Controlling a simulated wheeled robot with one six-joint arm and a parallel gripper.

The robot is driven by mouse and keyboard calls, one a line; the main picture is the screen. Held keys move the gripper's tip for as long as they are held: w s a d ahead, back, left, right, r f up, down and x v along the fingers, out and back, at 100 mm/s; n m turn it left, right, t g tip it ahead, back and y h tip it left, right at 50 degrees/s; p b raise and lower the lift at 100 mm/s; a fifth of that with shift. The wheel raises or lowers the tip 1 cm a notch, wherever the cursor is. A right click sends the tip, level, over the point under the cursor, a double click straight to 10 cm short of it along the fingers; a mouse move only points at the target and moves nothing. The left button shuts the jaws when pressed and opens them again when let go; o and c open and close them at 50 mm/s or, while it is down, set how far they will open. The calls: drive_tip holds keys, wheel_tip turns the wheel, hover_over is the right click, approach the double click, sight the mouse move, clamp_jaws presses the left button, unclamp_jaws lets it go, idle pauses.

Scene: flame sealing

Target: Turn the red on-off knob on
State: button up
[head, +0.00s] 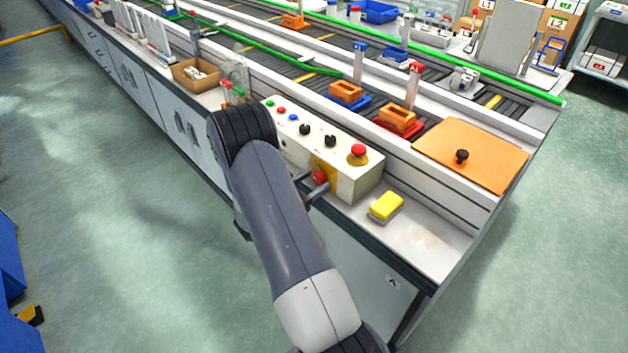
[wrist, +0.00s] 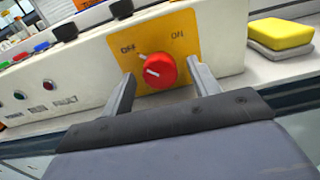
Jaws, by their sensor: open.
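The red on-off knob (wrist: 158,71) sits on a yellow plate (wrist: 184,30) marked OFF at left and ON at right. Its white line slants up and left, toward the OFF side. My gripper (wrist: 160,78) is open, with one finger to the left of the knob and one to the right. A gap shows on each side, and I cannot tell whether the tips reach past the knob's front. In the head view the knob (head: 319,177) is on the front of the white control box (head: 357,185), with my gripper (head: 311,187) at it.
A red emergency button (head: 358,152) and black knobs (head: 330,140) stand on top of the box. A yellow sponge (head: 386,206) lies on the bench to its right. A conveyor with orange parts (head: 397,118) runs behind. The floor in front of the bench is clear.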

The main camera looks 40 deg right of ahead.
drive_tip(key=shift+d, duration=0.45)
drive_tip(key=shift+c, duration=0.2)
drive_tip(key=c, duration=1)
drive_tip(key=shift+o, duration=0.2)
